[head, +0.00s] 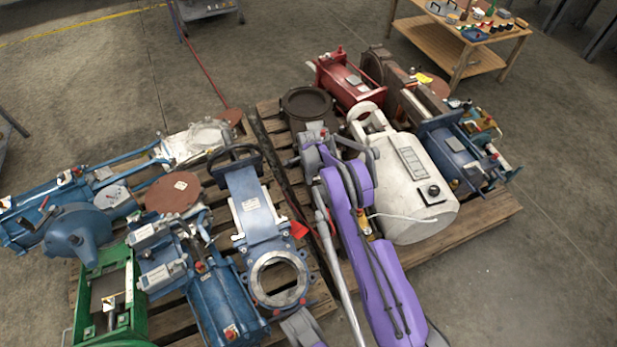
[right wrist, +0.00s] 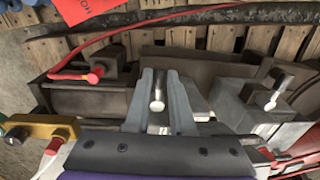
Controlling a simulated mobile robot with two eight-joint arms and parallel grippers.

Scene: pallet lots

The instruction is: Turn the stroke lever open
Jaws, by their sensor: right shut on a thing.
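A short silver lever (right wrist: 157,92) with a rounded end stands between the two grey fingers of my right gripper (right wrist: 161,98) in the right wrist view. I take it for the stroke lever. The fingers are shut on it, and it sits in front of a dark grey machine body (right wrist: 95,98). In the head view my right gripper (head: 296,160) is over the middle of the pallets, at the end of the purple arm. The lever is hidden there behind my arm and gripper. My left gripper is not in view.
A second silver pin (right wrist: 270,95) stands to the right in the right wrist view, and a yellow block (right wrist: 42,127) is at the left. A white cylindrical machine (head: 400,170) and a blue gate valve (head: 252,210) flank my arm. Bare floor (head: 530,270) lies at the right.

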